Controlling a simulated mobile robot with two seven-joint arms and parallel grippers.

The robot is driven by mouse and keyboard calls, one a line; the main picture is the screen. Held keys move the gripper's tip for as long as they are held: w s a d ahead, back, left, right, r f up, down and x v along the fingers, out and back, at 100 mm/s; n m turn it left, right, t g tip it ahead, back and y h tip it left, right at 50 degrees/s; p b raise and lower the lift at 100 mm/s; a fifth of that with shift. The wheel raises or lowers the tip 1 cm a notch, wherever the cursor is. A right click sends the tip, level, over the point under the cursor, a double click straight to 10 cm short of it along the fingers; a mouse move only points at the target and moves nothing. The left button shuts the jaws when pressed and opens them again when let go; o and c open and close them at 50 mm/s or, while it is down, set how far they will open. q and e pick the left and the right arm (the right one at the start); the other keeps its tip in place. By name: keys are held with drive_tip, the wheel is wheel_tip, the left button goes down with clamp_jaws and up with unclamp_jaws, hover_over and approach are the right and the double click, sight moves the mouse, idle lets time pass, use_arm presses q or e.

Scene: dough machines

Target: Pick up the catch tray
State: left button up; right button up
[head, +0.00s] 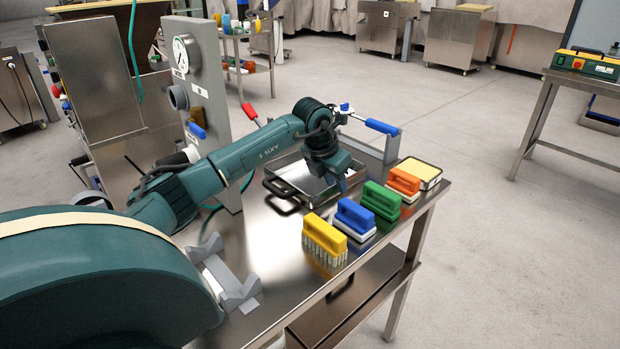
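The catch tray appears to be the shallow metal tray (297,177) with dark handles, lying on the steel table. My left arm reaches in from the left across the table. My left gripper (343,183) points down over the right part of the tray, close to its right edge, and hides some of it. Its fingers are small and partly hidden, so I cannot tell whether they are open or touch the tray. My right gripper is not in view.
Yellow (325,232), blue (354,214), green (382,198) and orange (404,180) brushes line the steel table's (262,238) right edge. A yellow-topped container (420,170) stands at the far corner. A grey gauge panel (208,90) rises behind my arm.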

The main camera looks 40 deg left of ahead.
use_arm(q)
drive_tip(key=shift+x, duration=0.85)
drive_tip(key=shift+r, duration=0.1)
clamp_jaws()
drive_tip(key=shift+w, duration=0.1)
